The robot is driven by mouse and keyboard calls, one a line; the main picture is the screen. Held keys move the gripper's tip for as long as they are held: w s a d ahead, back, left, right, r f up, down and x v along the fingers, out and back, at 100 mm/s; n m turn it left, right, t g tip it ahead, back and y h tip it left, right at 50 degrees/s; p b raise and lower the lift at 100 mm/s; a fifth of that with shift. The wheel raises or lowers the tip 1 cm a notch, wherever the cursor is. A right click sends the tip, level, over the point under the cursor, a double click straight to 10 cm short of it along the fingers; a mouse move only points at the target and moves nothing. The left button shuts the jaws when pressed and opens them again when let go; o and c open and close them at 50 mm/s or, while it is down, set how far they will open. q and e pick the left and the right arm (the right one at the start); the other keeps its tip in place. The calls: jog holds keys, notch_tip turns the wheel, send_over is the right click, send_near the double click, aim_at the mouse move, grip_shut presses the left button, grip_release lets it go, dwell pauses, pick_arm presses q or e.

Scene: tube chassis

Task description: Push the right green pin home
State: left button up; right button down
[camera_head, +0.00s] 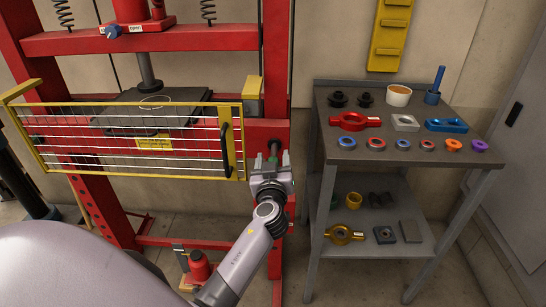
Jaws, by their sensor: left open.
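The right green pin (273,148) shows as a short dark green end at the red right upright (276,60) of the press frame. My left gripper (272,160) is at this upright, below and around the pin's end in the picture. Its jaws are open, one finger on each side of the pin. I cannot tell whether they touch it. How far the pin sticks out is hard to see, as the gripper hides part of it. A left green pin cannot be made out. My right gripper is not in view.
A yellow-framed wire guard (130,172) with a black handle stands just left of the gripper. A grey bench (325,145) on the right holds several rings and tools. A red jack (198,268) stands low behind my arm. Floor shows between frame and bench.

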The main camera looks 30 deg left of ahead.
aim_at(274, 153)
pick_arm(q)
grip_shut()
jog(key=shift+b+x, duration=1)
jog(key=shift+x, duration=0.05)
jog(key=shift+w+a+b, duration=0.3)
jog(key=shift+w+b, duration=0.05)
jog(key=shift+w, duration=0.2)
grip_release()
